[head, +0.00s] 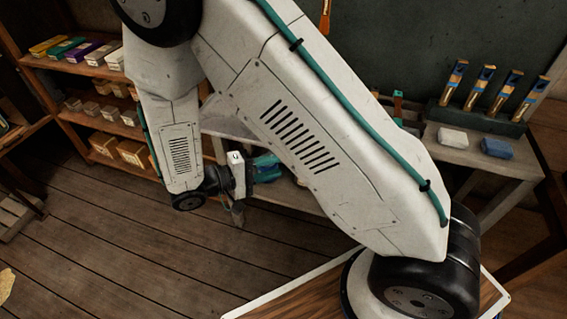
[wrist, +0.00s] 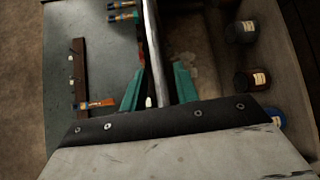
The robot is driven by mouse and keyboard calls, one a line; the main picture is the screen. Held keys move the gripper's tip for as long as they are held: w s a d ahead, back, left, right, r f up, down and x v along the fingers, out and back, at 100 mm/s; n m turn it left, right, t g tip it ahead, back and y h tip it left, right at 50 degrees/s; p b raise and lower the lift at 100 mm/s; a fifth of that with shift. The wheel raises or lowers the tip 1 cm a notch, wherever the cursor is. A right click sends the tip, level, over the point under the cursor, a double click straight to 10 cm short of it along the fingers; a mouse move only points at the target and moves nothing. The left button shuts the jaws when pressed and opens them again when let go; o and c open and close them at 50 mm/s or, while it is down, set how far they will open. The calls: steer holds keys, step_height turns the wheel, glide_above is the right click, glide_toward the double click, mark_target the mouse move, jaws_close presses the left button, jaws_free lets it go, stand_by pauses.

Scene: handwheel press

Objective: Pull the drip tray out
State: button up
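My gripper (head: 265,168) is at the end of my arm, in front of the grey workbench in the head view. In the wrist view its two teal fingers (wrist: 158,88) stand apart. A pale, narrow metal bar or edge (wrist: 152,50) runs up the picture in the gap between them. Small gaps show beside it, and I cannot tell whether either finger touches it. I cannot tell whether this edge belongs to the drip tray. The tray and press cannot be made out in the head view, where my arm hides much of the bench.
Shelves with boxes (head: 108,115) stand at left. Jars (wrist: 252,79) line the right in the wrist view. Plank floor (head: 110,230) is clear at lower left.

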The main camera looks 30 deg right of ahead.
steer(key=a, duration=0.3)
steer(key=shift+r, duration=0.2)
steer(key=shift+d, duration=0.1)
steer(key=s+d+r+y, duration=0.4)
steer(key=s+r+y, duration=0.4)
steer(key=r, duration=0.3)
steer(key=s+d+r+m+t+y, duration=0.1)
steer(key=s+d+r+y, duration=0.4)
steer(key=s+r+y, duration=0.3)
step_height(320, 180, up, 4)
steer(key=shift+s+d+f+t, duration=0.2)
steer(key=shift+s+t, duration=0.1)
steer(key=shift+s, duration=0.75)
